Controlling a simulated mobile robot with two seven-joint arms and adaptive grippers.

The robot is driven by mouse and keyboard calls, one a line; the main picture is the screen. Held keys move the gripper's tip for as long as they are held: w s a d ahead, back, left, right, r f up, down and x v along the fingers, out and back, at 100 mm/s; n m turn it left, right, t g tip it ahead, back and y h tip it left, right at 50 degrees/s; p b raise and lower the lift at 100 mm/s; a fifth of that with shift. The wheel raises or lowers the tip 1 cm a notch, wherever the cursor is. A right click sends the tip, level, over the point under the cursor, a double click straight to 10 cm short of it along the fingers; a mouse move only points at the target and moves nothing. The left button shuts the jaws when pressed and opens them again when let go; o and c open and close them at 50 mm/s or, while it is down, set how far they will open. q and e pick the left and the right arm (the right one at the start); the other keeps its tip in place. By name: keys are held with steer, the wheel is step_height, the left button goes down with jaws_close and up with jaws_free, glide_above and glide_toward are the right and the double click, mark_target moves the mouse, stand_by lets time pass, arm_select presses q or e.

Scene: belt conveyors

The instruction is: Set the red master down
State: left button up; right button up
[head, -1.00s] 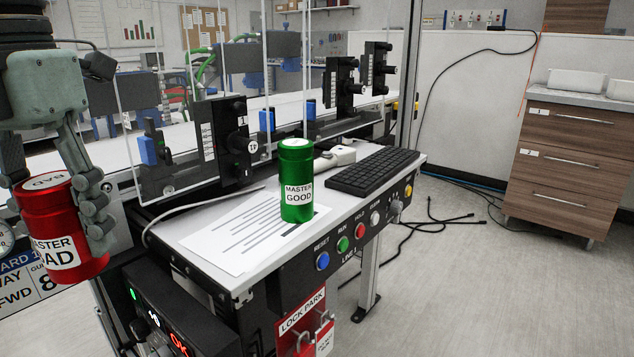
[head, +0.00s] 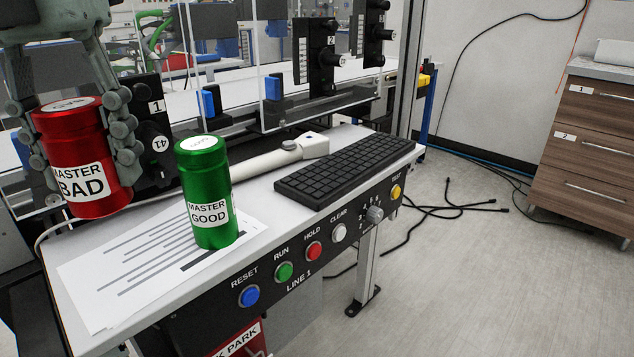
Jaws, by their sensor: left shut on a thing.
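The red master (head: 82,160), a red can labelled "MASTER BAD", is upright at the left of the head view. My left gripper (head: 82,170) is shut on it, with a finger on each side of the can. The can hangs above the left end of the white shelf (head: 262,205), near the printed sheet (head: 110,285). The green can labelled "MASTER GOOD" (head: 205,190) stands upright on the sheet, to the right of the red master and apart from it. My right gripper does not show.
A black keyboard (head: 345,170) lies on the right half of the shelf, with a white handheld device (head: 300,150) beside it. Coloured buttons (head: 284,271) line the shelf's front edge. Clear panels and black sensor units stand behind. The sheet's left part is bare.

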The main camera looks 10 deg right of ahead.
mark_target(114, 202)
arm_select(q)
steer(key=shift+w+d, duration=0.3)
steer(key=shift+d, duration=0.1)
step_height(114, 202, down, 5)
steer(key=shift+a+f, duration=0.1)
steer(key=shift+f, duration=0.1)
step_height(114, 202, down, 4)
steer(key=shift+f, duration=0.2)
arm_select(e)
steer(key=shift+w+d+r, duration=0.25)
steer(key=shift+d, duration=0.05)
arm_select(q)
steer(key=shift+f, duration=0.15)
